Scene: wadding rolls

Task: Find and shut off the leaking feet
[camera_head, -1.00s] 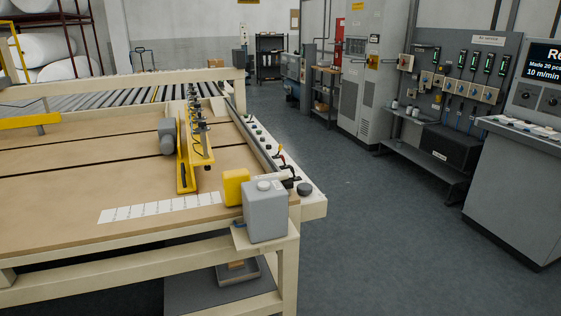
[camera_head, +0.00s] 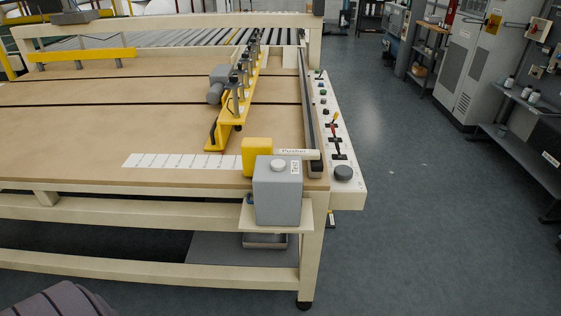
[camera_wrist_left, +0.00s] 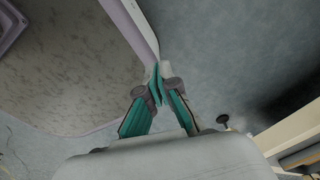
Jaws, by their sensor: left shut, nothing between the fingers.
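A row of small metal feet (camera_head: 240,82) is fixed along the yellow beam (camera_head: 232,110) on the brown table (camera_head: 90,110). They are too small to tell which one leaks. A white strip (camera_head: 336,140) on the table's right edge carries small levers and knobs, including a red-handled lever (camera_head: 333,126) and black ones. My left gripper (camera_wrist_left: 158,84) shows only in the left wrist view. Its green-sided fingers are together with nothing between them, above the grey floor and apart from the table. My right gripper is in neither view.
A grey tank (camera_head: 278,195) sits on a bracket at the table's front right corner, beside a yellow block (camera_head: 257,155). Open floor (camera_head: 410,220) lies right of the table. A grey cabinet (camera_head: 475,65) and a shelf (camera_head: 525,150) stand beyond it.

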